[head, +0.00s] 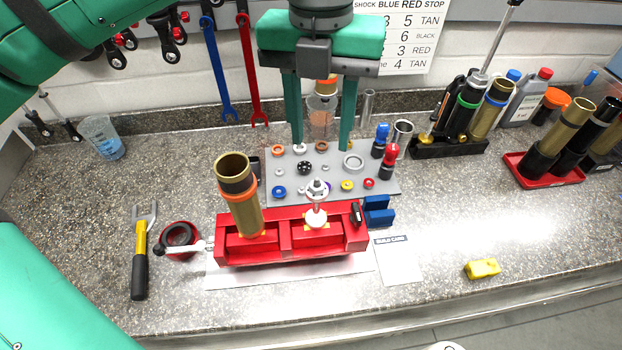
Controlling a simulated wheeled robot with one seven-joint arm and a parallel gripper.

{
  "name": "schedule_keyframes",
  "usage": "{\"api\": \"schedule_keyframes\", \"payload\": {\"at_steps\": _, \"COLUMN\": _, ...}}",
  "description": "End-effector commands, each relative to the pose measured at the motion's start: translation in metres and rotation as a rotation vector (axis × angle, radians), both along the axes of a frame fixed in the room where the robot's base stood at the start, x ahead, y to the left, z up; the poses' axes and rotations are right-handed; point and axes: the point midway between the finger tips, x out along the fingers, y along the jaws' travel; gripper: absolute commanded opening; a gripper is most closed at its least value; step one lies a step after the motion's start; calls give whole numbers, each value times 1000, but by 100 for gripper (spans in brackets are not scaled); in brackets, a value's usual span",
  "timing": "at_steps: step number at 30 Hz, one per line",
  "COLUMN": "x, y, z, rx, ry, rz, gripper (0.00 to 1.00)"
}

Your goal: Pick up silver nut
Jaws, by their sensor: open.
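My gripper (321,148) is open and points down over the back part of a grey parts tray (391,190). Its two green fingers stand wide apart with nothing held between them. Several small silver pieces lie on the tray: one at the left (281,172), one near the front (302,189), and a larger silver ring (353,162) at the right. I cannot tell from their size which one is the silver nut. A pale piece (300,150) is partly hidden by the left fingertip.
A red fixture (290,258) with an upright brass cylinder (243,205) and a silver-topped part (317,200) stands in front of the tray. Blue and red bottles (388,163) stand at the tray's right. A clear jar (321,118) is behind the fingers.

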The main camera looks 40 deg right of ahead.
Motion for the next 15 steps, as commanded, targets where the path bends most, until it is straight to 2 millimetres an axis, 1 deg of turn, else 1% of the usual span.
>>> {"api": "schedule_keyframes", "payload": {"at_steps": 2, "x": 2, "y": 1, "z": 0, "rx": 13, "ry": -14, "rz": 7, "gripper": 42}}
{"api": "schedule_keyframes", "payload": {"at_steps": 5, "x": 2, "y": 2, "z": -6, "rx": 17, "ry": -17, "rz": 8, "gripper": 42}}
{"api": "schedule_keyframes", "payload": {"at_steps": 12, "x": 1, "y": 2, "z": -40, "rx": 15, "ry": -15, "rz": 6, "gripper": 42}}
{"api": "schedule_keyframes", "payload": {"at_steps": 15, "x": 1, "y": 2, "z": -51, "rx": 16, "ry": -14, "rz": 6, "gripper": 42}}
